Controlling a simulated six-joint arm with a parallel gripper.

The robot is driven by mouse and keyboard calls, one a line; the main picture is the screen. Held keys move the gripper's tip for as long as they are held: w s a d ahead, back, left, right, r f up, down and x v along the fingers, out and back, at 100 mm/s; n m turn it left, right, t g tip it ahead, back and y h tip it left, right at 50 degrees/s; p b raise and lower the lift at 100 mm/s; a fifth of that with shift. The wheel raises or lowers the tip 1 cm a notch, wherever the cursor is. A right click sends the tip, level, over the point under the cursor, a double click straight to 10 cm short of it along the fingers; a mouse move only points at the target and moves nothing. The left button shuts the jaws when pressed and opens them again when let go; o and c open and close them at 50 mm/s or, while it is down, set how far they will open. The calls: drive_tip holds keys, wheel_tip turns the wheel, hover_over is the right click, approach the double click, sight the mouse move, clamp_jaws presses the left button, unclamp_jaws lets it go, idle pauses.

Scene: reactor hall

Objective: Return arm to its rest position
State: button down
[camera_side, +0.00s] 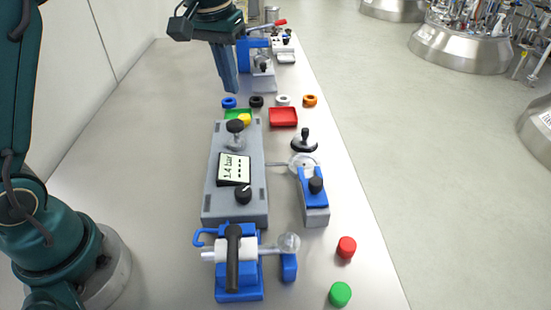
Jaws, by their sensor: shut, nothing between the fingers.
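My gripper (231,88) hangs above the far part of the bench, at the top centre of the view. Its blue fingers point down and are together with nothing between them. They are apart from the things on the bench, above and beside the row of small rings. My teal arm rises along the left edge of the view, and part of it is out of the picture at the top.
A grey panel (222,207) with a "1.4 bar" display stands mid-bench. Blue clamp stands (238,283) are in front. The bench's left side is clear.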

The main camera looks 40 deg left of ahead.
drive_tip(key=s+d+r+m+t, duration=0.1)
drive_tip(key=s+d+r+t, duration=0.15)
drive_tip(key=s+r, duration=0.55)
drive_tip(key=s+d+f+m, duration=0.2)
drive_tip(key=s+f, duration=0.7)
drive_tip(key=s, duration=0.2)
drive_tip(key=shift+s+f+t+h, duration=0.2)
drive_tip(key=shift+f+t+h, duration=0.1)
drive_tip(key=shift+t, duration=0.15)
drive_tip(key=shift+d, duration=0.1)
